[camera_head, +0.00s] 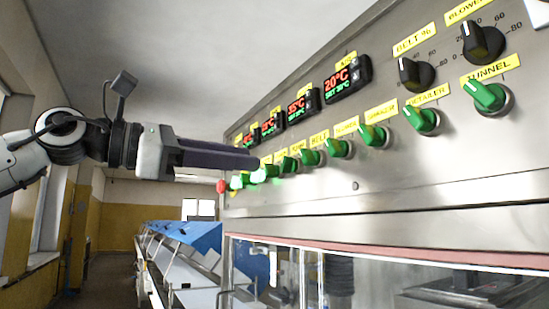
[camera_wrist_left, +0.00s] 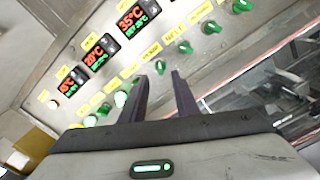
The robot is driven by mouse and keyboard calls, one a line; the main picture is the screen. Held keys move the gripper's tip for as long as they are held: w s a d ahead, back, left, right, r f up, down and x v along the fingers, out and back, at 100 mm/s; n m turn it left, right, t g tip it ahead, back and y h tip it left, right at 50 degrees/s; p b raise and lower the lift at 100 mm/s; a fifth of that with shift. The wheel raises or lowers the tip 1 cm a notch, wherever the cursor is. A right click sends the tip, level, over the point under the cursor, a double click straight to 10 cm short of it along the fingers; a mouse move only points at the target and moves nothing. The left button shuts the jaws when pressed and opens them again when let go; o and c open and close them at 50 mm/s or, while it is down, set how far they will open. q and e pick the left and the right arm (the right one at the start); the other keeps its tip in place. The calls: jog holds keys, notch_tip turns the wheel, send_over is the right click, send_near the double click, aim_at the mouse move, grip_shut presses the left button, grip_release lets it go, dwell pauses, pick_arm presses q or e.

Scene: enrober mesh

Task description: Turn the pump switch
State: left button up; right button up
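A row of green rotary switches (camera_head: 377,136) runs along the steel control panel (camera_head: 420,165), each under a yellow label. The labels near my gripper are too small to read, so I cannot tell which one is the pump switch. My right gripper is in neither view.
Red-digit temperature displays (camera_head: 348,78) sit above the switches. Black dials (camera_head: 483,42) are at the upper right and a red button (camera_head: 222,186) at the far end. A blue-covered conveyor (camera_head: 190,236) stands beyond. Open air lies left of the panel.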

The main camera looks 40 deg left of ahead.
aim_at(282, 163)
pick_arm(q)
jog(key=p+x, duration=0.1)
jog(key=x, duration=0.5)
jog(key=shift+s, duration=0.1)
jog(key=shift+w+d+f+p, duration=0.1)
jog(key=shift+w+d+p, duration=0.05)
jog(key=shift+w+p, duration=0.25)
jog(key=shift+c, duration=0.3)
grip_shut()
